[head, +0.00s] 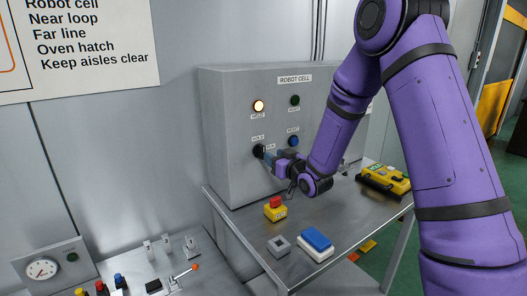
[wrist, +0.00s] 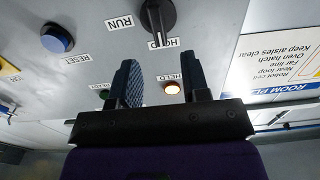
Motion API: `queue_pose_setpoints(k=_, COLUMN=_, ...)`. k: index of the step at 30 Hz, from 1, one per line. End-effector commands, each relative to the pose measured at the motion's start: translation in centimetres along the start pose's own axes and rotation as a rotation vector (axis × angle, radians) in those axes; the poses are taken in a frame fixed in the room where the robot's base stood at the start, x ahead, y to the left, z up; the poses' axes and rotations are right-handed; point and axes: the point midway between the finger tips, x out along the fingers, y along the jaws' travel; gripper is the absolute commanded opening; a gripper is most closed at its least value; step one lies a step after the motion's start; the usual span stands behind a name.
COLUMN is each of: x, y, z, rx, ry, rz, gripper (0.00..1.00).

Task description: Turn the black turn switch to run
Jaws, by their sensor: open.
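The black turn switch (wrist: 158,14) is on the grey ROBOT CELL panel. The wrist view is upside down, and the switch's handle points at the HOLD label (wrist: 165,43); the RUN label (wrist: 120,23) is off to one side. In the head view the switch (head: 258,150) sits at the lower left of the panel, partly covered by my gripper. My gripper (wrist: 159,60) is open and empty. Its fingertips are close to the switch, with the handle lined up roughly between them. I cannot tell whether they touch it.
The HELD lamp (head: 258,106) is lit amber; the green lamp (head: 295,100) looks dark. The blue RESET button (wrist: 57,38) is beside the switch. On the bench are a yellow box with a red button (head: 275,209), a blue-topped block (head: 317,240) and a yellow pendant (head: 385,180).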

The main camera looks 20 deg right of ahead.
Motion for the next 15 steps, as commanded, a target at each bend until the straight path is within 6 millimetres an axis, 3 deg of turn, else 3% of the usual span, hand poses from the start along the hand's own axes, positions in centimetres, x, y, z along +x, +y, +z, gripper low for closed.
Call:
queue_pose_setpoints(k=6, x=3.9, y=0.0, z=0.0, rx=0.0, ry=0.001, rz=0.0, gripper=0.43)
queue_pose_setpoints(k=15, x=6.6, y=-0.1, z=0.0, rx=-0.001, ry=0.0, rz=0.0, gripper=0.43)
